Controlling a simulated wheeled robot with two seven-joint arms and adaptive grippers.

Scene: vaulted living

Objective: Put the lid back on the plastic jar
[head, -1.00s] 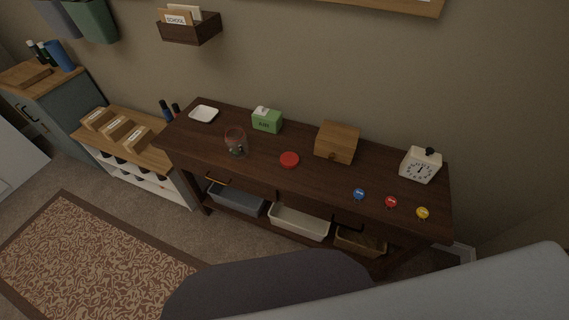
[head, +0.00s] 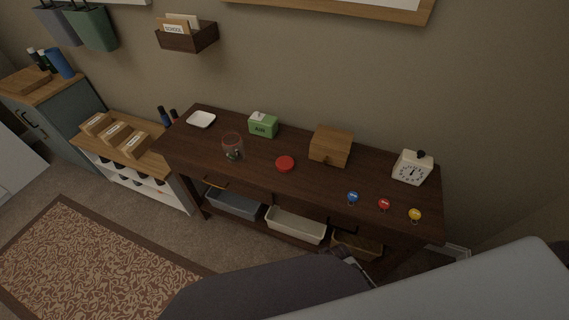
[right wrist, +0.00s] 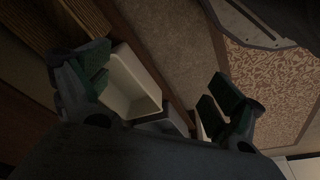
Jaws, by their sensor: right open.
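The clear plastic jar (head: 233,148) stands upright on the dark wooden table (head: 385,181), left of its middle. It looks open at the top, with a few small dark items low inside. The red lid (head: 285,163) lies flat on the table, apart from the jar and to its right. My right gripper (right wrist: 158,100) is open and empty in the right wrist view, its fingers wide apart, below the tabletop near the bins. In the head view a part of it shows at the table's front edge (head: 349,262). My left gripper is not in view.
Behind the jar and lid are a white dish (head: 201,119), a green box (head: 263,125) and a wooden box (head: 331,146). A cream bin (head: 296,224) is on the lower shelf.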

